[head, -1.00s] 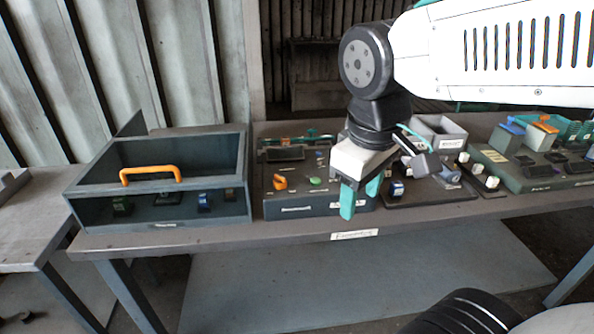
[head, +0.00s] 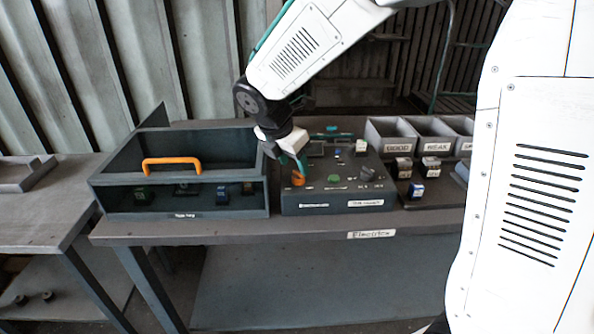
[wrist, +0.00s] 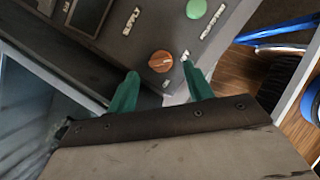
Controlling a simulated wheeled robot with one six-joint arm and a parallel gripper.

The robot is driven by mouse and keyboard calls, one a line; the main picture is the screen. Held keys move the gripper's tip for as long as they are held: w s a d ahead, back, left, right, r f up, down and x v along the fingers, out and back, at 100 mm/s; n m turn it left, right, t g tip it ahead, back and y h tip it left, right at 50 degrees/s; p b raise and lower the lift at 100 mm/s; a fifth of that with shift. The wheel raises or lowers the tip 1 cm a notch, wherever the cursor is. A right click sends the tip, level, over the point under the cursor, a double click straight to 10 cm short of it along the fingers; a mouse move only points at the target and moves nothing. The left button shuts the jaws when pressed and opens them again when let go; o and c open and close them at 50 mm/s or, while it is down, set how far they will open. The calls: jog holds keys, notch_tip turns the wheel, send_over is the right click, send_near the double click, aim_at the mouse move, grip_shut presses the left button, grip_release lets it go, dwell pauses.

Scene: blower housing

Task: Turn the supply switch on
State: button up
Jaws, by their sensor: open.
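The supply switch is an orange rotary knob (head: 298,180) on the sloped top of a dark grey control box (head: 325,209). In the wrist view the round knob (wrist: 161,61) has a pale line on its face, near a "SUPPLY" label (wrist: 132,19). My gripper (wrist: 160,78) is open and empty, its two green fingers spread on either side of the knob's line. The knob lies just past the fingertips; I cannot tell any contact. In the head view my gripper (head: 294,162) is directly above and beside the knob, partly hiding it.
A green button (head: 334,178) and a dark knob (head: 367,173) sit to the right on the box. An open grey bin with an orange handle (head: 177,162) stands close on the left. Labelled trays (head: 400,147) and small blocks (head: 417,190) are at right.

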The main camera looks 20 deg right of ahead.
aim_at(298, 173)
jog(key=shift+x, duration=1.9)
jog(key=c, duration=1)
jog(key=shift+o, duration=0.2)
